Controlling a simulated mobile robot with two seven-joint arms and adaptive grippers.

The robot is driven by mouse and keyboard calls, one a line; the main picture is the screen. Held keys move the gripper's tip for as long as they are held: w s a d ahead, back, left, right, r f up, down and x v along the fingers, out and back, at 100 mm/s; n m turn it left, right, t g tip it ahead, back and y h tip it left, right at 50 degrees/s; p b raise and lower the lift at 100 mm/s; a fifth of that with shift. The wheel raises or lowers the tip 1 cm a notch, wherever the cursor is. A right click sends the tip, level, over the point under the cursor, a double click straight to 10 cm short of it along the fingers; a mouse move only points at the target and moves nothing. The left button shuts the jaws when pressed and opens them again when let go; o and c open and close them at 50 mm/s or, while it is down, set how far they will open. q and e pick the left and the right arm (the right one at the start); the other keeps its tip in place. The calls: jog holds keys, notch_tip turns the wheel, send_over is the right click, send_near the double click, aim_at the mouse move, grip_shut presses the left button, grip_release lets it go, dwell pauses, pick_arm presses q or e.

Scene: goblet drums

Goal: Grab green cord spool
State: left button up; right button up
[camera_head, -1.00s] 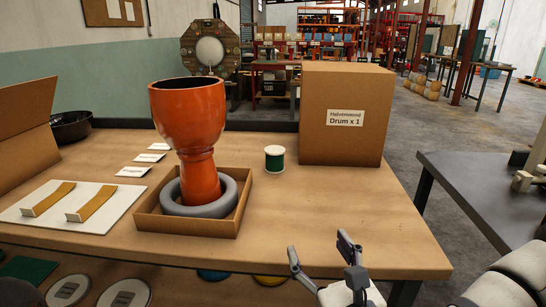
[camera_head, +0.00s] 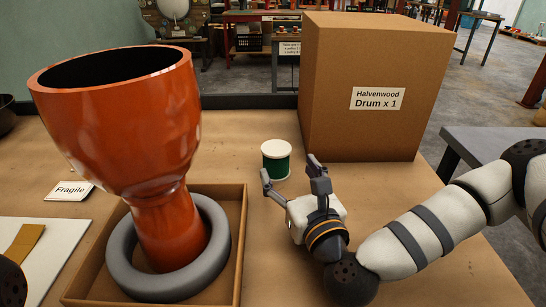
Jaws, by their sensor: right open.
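The green cord spool (camera_head: 276,160) has white ends and stands upright on the workbench, left of the cardboard box. My right gripper (camera_head: 289,174) is just in front of the spool, fingers pointing toward it. Its fingers are spread and nothing is held. I cannot tell whether a fingertip touches the spool. My left gripper is not visible; only a dark rounded part shows at the lower left edge.
An orange goblet drum (camera_head: 130,130) stands in a grey ring (camera_head: 216,255) inside a shallow cardboard tray (camera_head: 236,225). A tall cardboard box (camera_head: 375,90) labelled "Drum x 1" is behind right of the spool. A "Fragile" card (camera_head: 70,191) lies left. The workbench (camera_head: 455,275) is bare at right front.

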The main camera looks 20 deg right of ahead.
aim_at(280, 161)
jog(key=w, duration=0.2)
jog(key=w+b, duration=0.1)
jog(key=w, duration=0.4)
jog(key=shift+a+f, duration=0.15)
jog(key=shift+f, duration=0.15)
jog(key=shift+w+r, duration=0.1)
jog(key=shift+w, duration=0.15)
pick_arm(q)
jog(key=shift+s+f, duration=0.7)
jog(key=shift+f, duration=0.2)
pick_arm(e)
jog(key=c, duration=1.2)
